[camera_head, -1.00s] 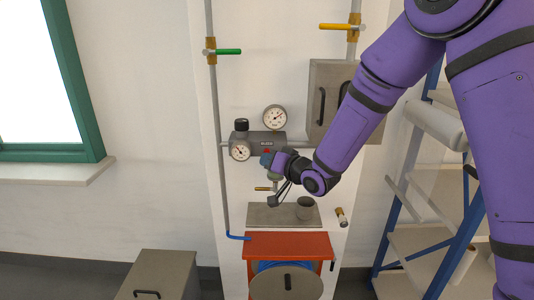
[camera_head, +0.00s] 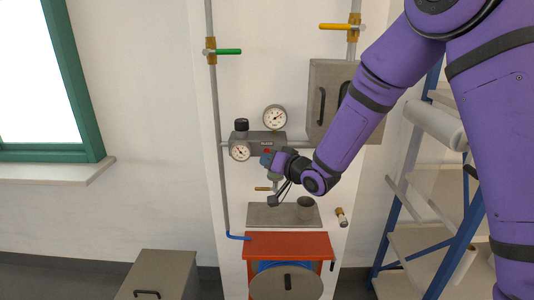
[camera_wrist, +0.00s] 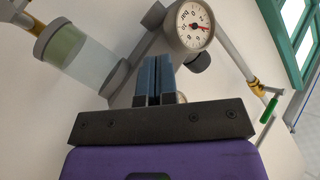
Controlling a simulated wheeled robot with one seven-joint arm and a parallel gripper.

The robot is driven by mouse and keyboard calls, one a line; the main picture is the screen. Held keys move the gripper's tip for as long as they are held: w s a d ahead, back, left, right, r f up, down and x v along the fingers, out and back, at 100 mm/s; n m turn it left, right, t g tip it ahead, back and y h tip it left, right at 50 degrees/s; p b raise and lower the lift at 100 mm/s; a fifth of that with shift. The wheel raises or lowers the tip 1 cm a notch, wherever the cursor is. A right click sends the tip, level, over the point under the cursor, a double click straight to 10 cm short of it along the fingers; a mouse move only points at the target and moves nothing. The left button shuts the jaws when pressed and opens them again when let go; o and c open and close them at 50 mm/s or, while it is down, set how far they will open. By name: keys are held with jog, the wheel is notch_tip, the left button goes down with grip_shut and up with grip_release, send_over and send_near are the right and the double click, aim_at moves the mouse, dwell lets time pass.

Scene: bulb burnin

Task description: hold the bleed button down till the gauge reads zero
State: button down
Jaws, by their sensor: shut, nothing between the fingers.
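The bleed button (camera_head: 267,151) is a small red spot on the front of a dark grey block (camera_head: 262,140) with a white label. My gripper (camera_head: 266,161) is shut, its blue fingertips just below the button against the block's front; I cannot tell whether they touch it. In the wrist view the shut fingers (camera_wrist: 153,78) hold nothing, and the button is hidden. A round white gauge (camera_head: 275,117) stands above the block, and another gauge (camera_head: 240,151) sits on its left end. The wrist view shows a gauge (camera_wrist: 192,25) with a red needle; its reading is unclear.
A black knob (camera_head: 241,125) tops the block. A grey cabinet (camera_head: 326,90) is at the right. A clear bowl (camera_wrist: 78,55) is beside the fingers.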

jog(key=shift+w, duration=0.8)
dwell(1.9)
jog(key=shift+s, duration=0.15)
dwell(3.2)
jog(key=shift+s, duration=0.7)
jog(key=shift+s, duration=0.1)
jog(key=shift+s+a, duration=0.1)
jog(key=shift+s, duration=2.35)
